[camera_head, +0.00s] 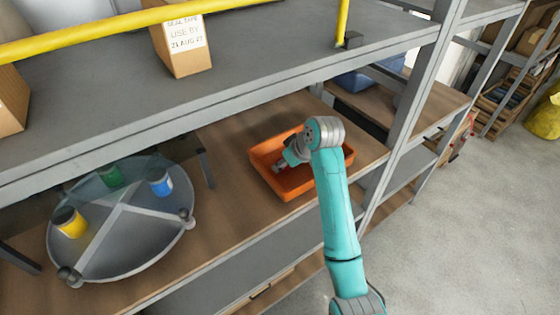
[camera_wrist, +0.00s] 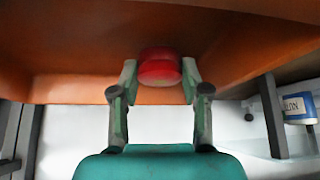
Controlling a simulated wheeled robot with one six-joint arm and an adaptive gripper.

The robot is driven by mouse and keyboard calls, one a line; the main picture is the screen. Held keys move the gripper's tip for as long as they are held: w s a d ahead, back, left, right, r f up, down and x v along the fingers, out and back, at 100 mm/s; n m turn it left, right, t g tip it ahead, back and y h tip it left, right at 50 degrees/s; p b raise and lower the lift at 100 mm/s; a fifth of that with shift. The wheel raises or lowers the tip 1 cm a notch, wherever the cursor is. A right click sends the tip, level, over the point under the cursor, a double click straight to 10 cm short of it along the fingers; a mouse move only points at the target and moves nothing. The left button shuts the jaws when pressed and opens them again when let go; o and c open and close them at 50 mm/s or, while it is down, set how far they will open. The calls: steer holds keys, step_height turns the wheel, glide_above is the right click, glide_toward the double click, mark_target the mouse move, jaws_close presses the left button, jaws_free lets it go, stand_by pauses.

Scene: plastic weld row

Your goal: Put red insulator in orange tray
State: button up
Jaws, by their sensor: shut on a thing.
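The red insulator (camera_wrist: 159,68) shows in the wrist view between the two fingers of my gripper (camera_wrist: 159,78). My gripper is shut on it. The orange tray (camera_wrist: 70,88) fills the upper part of the wrist view, with the insulator seen against it. In the head view the orange tray (camera_head: 340,171) sits on the wooden shelf, and my gripper (camera_head: 280,167) reaches down inside its rim. The insulator is hidden in the head view. I cannot tell whether it touches the tray floor.
A round grey turntable (camera_head: 120,255) at the left holds a yellow jar (camera_head: 70,222), a green jar (camera_head: 110,176) and a blue jar (camera_head: 159,182). A grey shelf (camera_head: 270,60) overhangs the back. Bare wooden shelf (camera_head: 225,195) lies between turntable and tray. A metal post (camera_head: 400,125) stands right.

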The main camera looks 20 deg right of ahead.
steer(key=shift+f, duration=0.45)
steer(key=shift+f, duration=0.1)
steer(key=o, duration=1.1)
steer(key=shift+o, duration=0.2)
